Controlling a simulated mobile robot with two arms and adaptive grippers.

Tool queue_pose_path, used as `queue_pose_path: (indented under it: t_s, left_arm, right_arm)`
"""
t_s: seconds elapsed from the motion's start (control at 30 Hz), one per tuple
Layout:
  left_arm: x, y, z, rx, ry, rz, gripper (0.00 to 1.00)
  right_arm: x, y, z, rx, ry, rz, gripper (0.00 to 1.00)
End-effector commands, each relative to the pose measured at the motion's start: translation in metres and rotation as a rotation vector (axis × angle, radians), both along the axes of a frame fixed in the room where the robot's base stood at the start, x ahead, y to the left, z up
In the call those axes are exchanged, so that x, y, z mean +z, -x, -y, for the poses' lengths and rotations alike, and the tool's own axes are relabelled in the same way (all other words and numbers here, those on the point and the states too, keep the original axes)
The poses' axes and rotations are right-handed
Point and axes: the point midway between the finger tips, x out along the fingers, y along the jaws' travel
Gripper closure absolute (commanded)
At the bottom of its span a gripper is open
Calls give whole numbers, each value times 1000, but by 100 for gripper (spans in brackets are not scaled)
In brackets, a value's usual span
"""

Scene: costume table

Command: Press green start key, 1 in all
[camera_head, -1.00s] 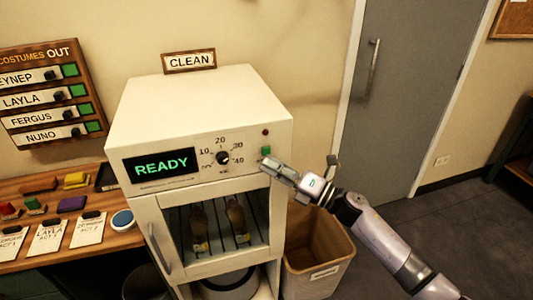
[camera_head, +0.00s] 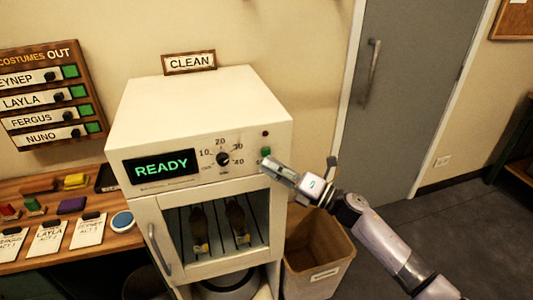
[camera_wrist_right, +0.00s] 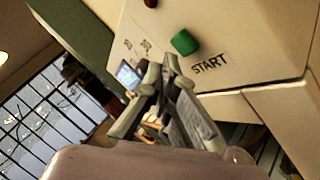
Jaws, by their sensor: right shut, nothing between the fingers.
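The green start key (camera_head: 265,152) is on the right of the cream cabinet's front panel (camera_head: 250,172). In the right wrist view the green key (camera_wrist_right: 184,42) stands out from the panel above the word START. My right gripper (camera_head: 268,163) is shut and empty. Its fingertips are just below the key in the head view. In the right wrist view the fingertips (camera_wrist_right: 168,62) are close to the key, and a small gap seems to show between them. The display (camera_head: 161,167) reads READY in green. My left gripper is not in view.
A dial (camera_head: 223,158) sits left of the key and a dark red lamp (camera_head: 265,134) above it. Shoes (camera_head: 237,218) show behind the cabinet's glass door. A brown bin (camera_head: 320,255) stands to the right. A table (camera_head: 130,238) with cards and brushes is at left.

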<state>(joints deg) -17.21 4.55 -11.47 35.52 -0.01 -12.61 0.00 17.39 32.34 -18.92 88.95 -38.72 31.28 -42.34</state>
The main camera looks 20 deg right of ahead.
Motion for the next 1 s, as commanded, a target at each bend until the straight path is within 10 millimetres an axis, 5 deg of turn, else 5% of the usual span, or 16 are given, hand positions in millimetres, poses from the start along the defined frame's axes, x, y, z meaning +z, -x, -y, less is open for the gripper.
queue_pose_path:
  t_s: [1.0]
  left_arm:
    - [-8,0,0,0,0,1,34]
  right_arm:
    - [0,-11,0,0,0,0,100]
